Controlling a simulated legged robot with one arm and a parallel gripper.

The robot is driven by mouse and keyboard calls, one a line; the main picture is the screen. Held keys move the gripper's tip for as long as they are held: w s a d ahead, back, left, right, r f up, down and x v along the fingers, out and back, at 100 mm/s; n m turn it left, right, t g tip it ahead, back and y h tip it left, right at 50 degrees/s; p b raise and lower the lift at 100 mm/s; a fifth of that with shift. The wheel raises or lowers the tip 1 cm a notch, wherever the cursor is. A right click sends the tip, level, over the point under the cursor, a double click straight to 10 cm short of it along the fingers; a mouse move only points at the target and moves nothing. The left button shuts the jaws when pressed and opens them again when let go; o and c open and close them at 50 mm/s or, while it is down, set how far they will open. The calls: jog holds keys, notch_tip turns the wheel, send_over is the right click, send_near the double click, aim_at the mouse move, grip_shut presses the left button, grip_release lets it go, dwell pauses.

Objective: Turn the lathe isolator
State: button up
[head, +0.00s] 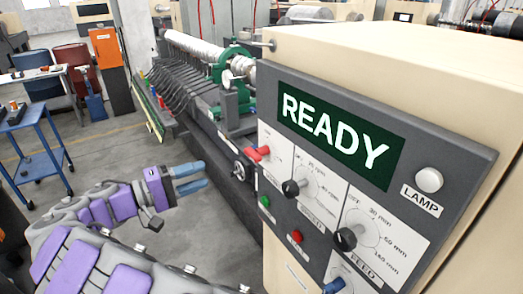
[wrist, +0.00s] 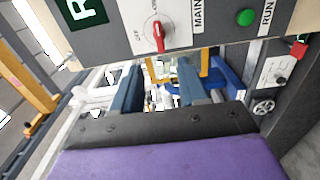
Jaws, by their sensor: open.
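The lathe isolator is a red handle (head: 258,153) at the upper left of the grey control panel (head: 375,130) in the head view. In the wrist view the red handle (wrist: 158,38) sits on a white plate marked OFF, next to a MAIN label. My gripper (head: 204,175) is open and empty, to the left of the panel and a little below the handle in the head view. In the wrist view my two blue fingers (wrist: 157,68) point toward the panel, apart, with the handle just beyond the gap between them. They do not appear to touch it.
The panel has a READY display (head: 335,130), a green button (head: 264,201), a red button (head: 296,237) and black SPEED (head: 291,189) and FEED (head: 345,239) knobs. A blue trolley (head: 35,150) stands left. Floor between is clear.

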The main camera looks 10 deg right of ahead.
aim_at(248, 156)
jog(key=b+x, duration=0.1)
jog(key=x, duration=0.3)
jog(key=b+x, duration=0.1)
jog(key=x, duration=0.4)
jog(key=b+x, duration=0.1)
jog(key=x, duration=0.3)
jog(key=shift+w+d, duration=0.25)
jog(key=shift+w, duration=0.2)
jog(key=shift+w+d, duration=0.3)
jog(key=shift+d, duration=0.15)
jog(key=shift+x, duration=0.85)
jog(key=shift+s+a, duration=0.15)
grip_shut()
